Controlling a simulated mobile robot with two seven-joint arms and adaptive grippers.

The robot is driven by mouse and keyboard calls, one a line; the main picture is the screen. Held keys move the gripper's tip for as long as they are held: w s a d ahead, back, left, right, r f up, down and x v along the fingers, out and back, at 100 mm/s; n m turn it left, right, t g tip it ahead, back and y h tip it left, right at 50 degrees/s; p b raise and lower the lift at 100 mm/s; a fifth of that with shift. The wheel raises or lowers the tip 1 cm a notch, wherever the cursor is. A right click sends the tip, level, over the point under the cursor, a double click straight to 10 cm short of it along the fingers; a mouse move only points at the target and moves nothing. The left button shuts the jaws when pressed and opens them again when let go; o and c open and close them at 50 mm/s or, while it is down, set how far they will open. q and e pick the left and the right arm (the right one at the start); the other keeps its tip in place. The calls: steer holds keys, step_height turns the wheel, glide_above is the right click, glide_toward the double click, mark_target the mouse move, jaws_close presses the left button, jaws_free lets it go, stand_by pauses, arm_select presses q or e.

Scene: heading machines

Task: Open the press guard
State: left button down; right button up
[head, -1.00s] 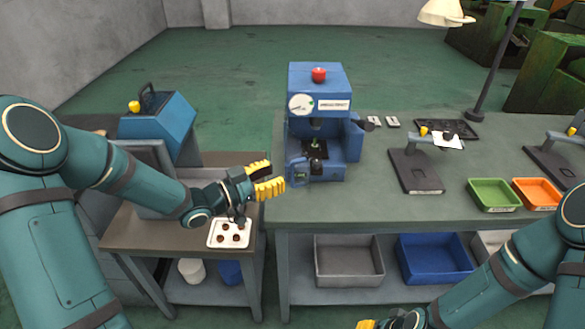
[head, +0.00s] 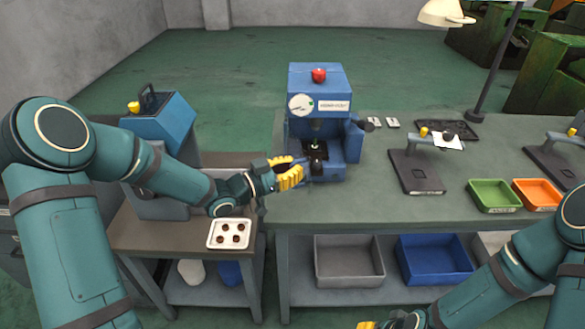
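The blue press (head: 318,80) with a red button on top and a round white gauge stands at the left end of the green bench. Its guard, a small blue panel at the front left, is mostly hidden behind my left gripper. My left gripper (head: 288,173) has yellow fingers at the press's front left corner, at the guard. The fingers look close together, but whether they hold the guard's edge cannot be made out. Of my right gripper (head: 367,325) only a yellow tip shows at the bottom edge.
A white tray (head: 230,245) with several dark round parts lies on the brown side table below my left forearm. A blue machine (head: 168,120) stands behind that arm. Green (head: 494,194) and orange (head: 538,193) bins are on the bench's right. The bench right of the press is partly clear.

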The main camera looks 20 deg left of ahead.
arm_select(q)
steer(key=a, duration=0.2)
steer(key=s+a, duration=0.1)
steer(key=a, duration=0.1)
steer(key=shift+s, duration=0.1)
steer(key=c, duration=1)
jaws_free()
steer(key=v, duration=1.2)
